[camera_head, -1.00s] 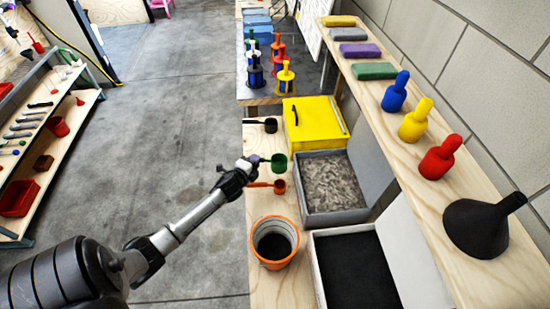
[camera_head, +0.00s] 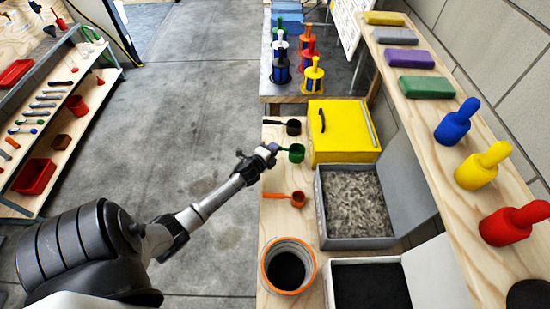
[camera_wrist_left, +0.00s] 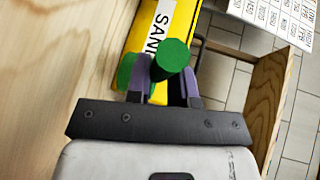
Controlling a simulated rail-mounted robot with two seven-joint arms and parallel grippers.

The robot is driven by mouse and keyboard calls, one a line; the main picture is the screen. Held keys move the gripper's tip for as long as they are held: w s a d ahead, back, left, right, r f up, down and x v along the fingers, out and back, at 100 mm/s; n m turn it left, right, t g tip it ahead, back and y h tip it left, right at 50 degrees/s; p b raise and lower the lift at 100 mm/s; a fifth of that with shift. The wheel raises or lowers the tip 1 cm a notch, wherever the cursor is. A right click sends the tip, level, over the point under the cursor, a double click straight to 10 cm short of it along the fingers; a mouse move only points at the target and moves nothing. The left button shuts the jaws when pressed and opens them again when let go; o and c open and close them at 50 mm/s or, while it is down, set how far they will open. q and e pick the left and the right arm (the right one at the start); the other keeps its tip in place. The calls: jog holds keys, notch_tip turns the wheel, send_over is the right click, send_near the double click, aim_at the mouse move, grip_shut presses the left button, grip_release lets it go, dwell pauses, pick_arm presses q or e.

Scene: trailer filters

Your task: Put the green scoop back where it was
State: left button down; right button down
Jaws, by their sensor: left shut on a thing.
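The green scoop (camera_head: 296,153) is at the left edge of the wooden bench, with its cup toward the bench and its handle toward my arm. My left gripper (camera_head: 268,152) is shut on its handle. In the left wrist view the round green handle end (camera_wrist_left: 173,56) sits between the purple-lined fingers, and part of the green cup (camera_wrist_left: 125,72) shows beside them. I cannot tell whether the cup touches the bench. A black scoop (camera_head: 293,126) lies just beyond it and an orange scoop (camera_head: 297,199) lies nearer. My right gripper is out of view.
The yellow box (camera_head: 342,135) stands right of the green scoop. An open bin of grey shavings (camera_head: 355,202) and an orange-rimmed bucket (camera_head: 288,265) are nearer. Open floor lies left.

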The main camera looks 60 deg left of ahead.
pick_arm(q)
jog(key=shift+a+f, duration=0.15)
jog(key=shift+f, duration=0.15)
notch_tip(320, 180, down, 4)
jog(key=shift+r+b, duration=0.2)
jog(key=shift+b, duration=0.55)
jog(key=c, duration=1.4)
grip_release()
jog(key=shift+f, duration=0.15)
jog(key=shift+c, duration=0.2)
jog(key=o, duration=0.4)
jog(key=shift+o, duration=0.2)
